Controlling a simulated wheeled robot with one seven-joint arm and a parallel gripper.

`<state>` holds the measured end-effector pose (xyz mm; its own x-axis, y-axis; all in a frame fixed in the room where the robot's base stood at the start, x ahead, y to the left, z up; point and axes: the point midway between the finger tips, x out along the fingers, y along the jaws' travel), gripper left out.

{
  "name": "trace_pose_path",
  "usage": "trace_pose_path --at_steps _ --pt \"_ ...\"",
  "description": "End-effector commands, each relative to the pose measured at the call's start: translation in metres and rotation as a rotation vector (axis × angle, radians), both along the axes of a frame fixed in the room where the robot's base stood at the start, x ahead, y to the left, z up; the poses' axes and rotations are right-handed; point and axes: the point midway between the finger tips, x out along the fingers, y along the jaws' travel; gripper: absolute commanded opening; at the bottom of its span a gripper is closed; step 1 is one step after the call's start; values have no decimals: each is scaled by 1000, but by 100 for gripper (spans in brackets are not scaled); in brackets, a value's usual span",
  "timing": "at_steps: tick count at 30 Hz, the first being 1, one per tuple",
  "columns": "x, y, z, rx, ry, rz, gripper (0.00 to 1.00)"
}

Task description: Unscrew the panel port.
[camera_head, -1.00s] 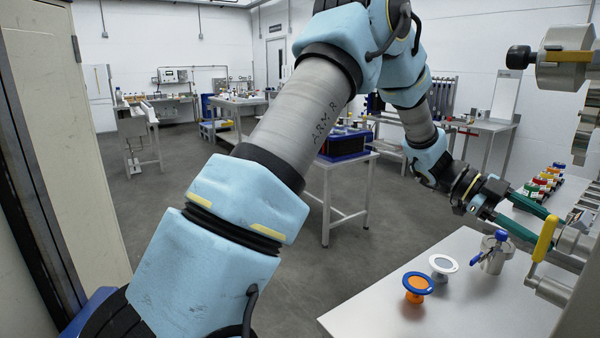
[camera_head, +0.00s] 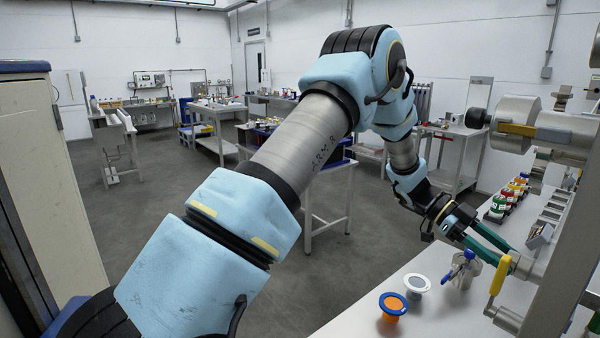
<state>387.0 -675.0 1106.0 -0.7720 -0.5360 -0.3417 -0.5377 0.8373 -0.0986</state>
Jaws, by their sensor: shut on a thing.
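My gripper (camera_head: 500,255) reaches in from the left at the right side of the view, with two long green fingers pointing right. The fingers are shut on a small metal fitting, the panel port (camera_head: 527,267), on the panel at the right. The yellow lever handle (camera_head: 500,274) stands in front of the fingertips and partly hides them, so the exact contact is hard to see. I cannot tell how far the port is turned.
On the bench (camera_head: 350,325) below stand an orange-and-blue flanged piece (camera_head: 392,307), a white-rimmed one (camera_head: 417,284) and a metal jug (camera_head: 463,272). Several coloured-cap bottles (camera_head: 508,196) stand behind. A steel cylinder (camera_head: 516,118) juts out above. A cabinet (camera_head: 45,160) is at the left.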

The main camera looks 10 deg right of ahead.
Motion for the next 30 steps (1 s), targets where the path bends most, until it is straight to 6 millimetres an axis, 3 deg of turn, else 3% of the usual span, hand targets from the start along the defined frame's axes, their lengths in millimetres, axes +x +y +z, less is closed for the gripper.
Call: trace_pose_path --at_steps 9,21,29,30 --pt "0 0 -1 20 13 -1 0" --pt "1 -2 -2 361 231 -2 0" --pt "1 -2 -1 383 245 0 0" --pt "1 -2 -1 383 245 0 57"
